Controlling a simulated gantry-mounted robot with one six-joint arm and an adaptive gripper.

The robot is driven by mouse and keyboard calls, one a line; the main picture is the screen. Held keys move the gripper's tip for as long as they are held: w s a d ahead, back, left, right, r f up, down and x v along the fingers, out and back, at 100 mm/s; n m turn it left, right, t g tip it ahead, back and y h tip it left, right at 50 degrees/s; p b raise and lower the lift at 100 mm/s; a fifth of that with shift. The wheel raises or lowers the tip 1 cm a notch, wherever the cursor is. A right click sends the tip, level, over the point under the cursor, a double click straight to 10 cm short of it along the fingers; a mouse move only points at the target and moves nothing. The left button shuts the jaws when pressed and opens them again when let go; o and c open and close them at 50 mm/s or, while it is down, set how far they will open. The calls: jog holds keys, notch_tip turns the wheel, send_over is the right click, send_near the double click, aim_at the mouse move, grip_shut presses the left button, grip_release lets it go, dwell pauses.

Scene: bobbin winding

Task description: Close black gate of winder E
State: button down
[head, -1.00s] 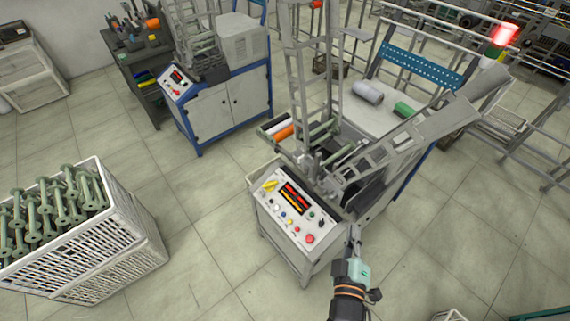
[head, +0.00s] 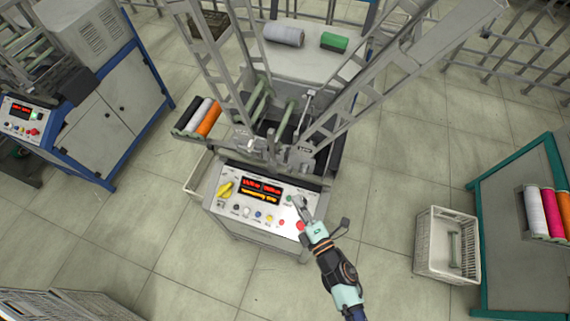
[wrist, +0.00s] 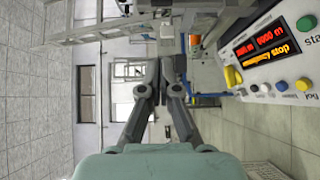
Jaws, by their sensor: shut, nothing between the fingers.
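The winder (head: 262,235) stands in the middle of the head view, with its white control panel facing me. I cannot read a letter on it. A dark strip (head: 262,168) lies along the top edge behind the panel; I cannot tell whether it is the black gate. My gripper (head: 300,205) is shut and empty, in front of or over the right part of the panel, near its red button; contact cannot be told.
Tall grey lattice arms (head: 390,65) rise from the winder. A rack of white and orange spools (head: 208,120) is at its left. A blue-framed winder (head: 105,115) stands further left. A white crate (head: 430,255) stands on the floor right, beside a teal-edged table (head: 505,220).

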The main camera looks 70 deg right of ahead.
aim_at(289, 150)
jog(key=s+d+x, duration=0.2)
jog(key=x, duration=1)
jog(key=shift+w+d+p, duration=0.35)
jog(key=shift+p, duration=0.1)
jog(key=shift+d, duration=0.1)
